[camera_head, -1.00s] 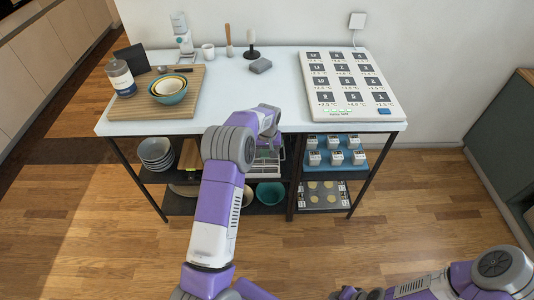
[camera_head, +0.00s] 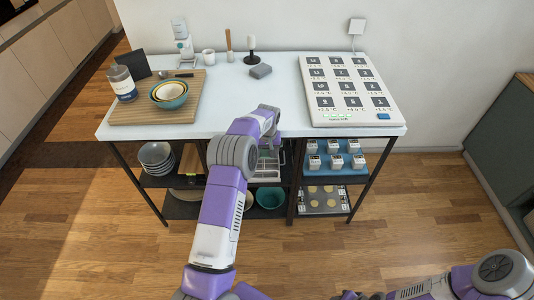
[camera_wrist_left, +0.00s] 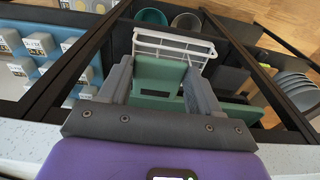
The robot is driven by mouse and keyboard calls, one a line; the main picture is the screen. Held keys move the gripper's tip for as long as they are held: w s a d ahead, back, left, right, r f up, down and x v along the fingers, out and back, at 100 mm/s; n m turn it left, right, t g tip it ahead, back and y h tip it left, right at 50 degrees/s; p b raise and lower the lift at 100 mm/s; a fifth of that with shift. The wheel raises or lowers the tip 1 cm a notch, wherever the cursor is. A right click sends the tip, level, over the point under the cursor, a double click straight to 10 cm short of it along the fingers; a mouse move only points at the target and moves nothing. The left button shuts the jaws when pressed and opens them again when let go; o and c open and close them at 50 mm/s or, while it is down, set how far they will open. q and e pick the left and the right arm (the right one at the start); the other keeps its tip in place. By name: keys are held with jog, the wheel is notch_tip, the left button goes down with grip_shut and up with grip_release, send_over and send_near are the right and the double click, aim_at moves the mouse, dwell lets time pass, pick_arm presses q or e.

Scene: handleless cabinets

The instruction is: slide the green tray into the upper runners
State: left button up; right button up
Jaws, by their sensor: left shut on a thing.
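The green tray (camera_wrist_left: 158,75) shows between my left gripper's fingers (camera_wrist_left: 160,92) in the left wrist view. The fingers are shut on it. A white wire frame (camera_wrist_left: 178,42) lies just beyond it; how the two join is unclear. In the head view, my left arm reaches over the table's front edge and hides the gripper; a pale framed piece (camera_head: 268,166) shows below the wrist in the middle bay. The upper runners cannot be made out. My right arm lies low at the right, its gripper end cut off by the bottom edge.
Stacked bowls (camera_head: 156,157) stand in the left bay; a teal bowl (camera_head: 270,195) is low in the middle. Black posts border the bays. The floor in front is clear.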

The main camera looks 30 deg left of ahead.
pick_arm(q)
jog(key=o, duration=1.3)
jog(key=shift+w, duration=0.1)
jog(key=r, duration=0.2)
jog(key=r+p, duration=0.1)
jog(key=r, duration=0.4)
jog(key=shift+s+d+r, duration=0.15)
jog(key=shift+s+r, duration=0.15)
